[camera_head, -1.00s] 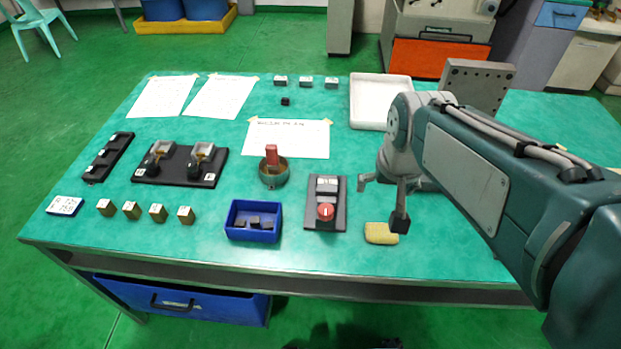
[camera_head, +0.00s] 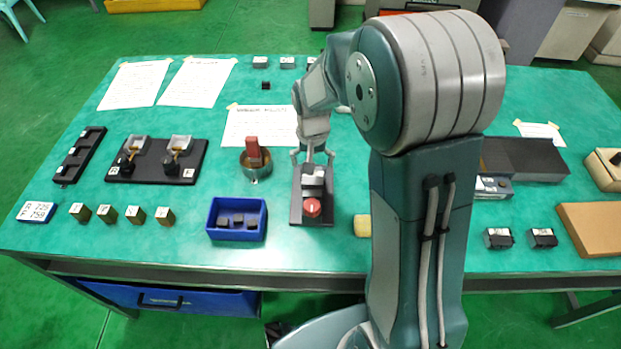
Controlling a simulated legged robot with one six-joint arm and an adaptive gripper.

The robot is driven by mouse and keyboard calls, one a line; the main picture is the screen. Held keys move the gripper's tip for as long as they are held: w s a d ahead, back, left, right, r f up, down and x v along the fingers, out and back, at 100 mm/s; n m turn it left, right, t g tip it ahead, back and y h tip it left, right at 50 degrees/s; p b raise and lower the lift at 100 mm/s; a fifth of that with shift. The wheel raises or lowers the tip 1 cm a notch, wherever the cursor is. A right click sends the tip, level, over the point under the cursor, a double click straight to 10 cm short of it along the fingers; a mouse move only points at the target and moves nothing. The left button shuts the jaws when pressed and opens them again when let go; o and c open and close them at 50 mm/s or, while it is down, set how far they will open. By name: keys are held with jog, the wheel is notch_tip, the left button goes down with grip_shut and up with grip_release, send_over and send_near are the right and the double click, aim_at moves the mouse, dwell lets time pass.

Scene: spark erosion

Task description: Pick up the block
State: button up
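The task does not say which block, and several are in view. Several labelled brass cubes (camera_head: 107,214) sit in a row at the front left. Small dark blocks (camera_head: 237,220) lie in a blue bin (camera_head: 211,215). A tiny black block (camera_head: 266,86) sits near the back. My gripper (camera_head: 313,158) points down with its fingers spread, above the rear of a dark panel (camera_head: 297,212) with a red knob (camera_head: 312,207). It looks empty; contact with the panel's grey part is unclear.
A black two-station fixture (camera_head: 200,172) and a black rack (camera_head: 78,158) stand left. A yellow sponge (camera_head: 362,226) is partly behind my arm. Papers (camera_head: 196,82) lie at the back. My arm hides much of the table's right-centre. A brown slab (camera_head: 590,226) lies at far right.

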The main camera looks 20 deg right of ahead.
aim_at(313, 177)
notch_tip(313, 177, down, 6)
jog(key=shift+w+d+f, duration=0.1)
jog(key=shift+f, duration=0.15)
jog(key=c, duration=1.1)
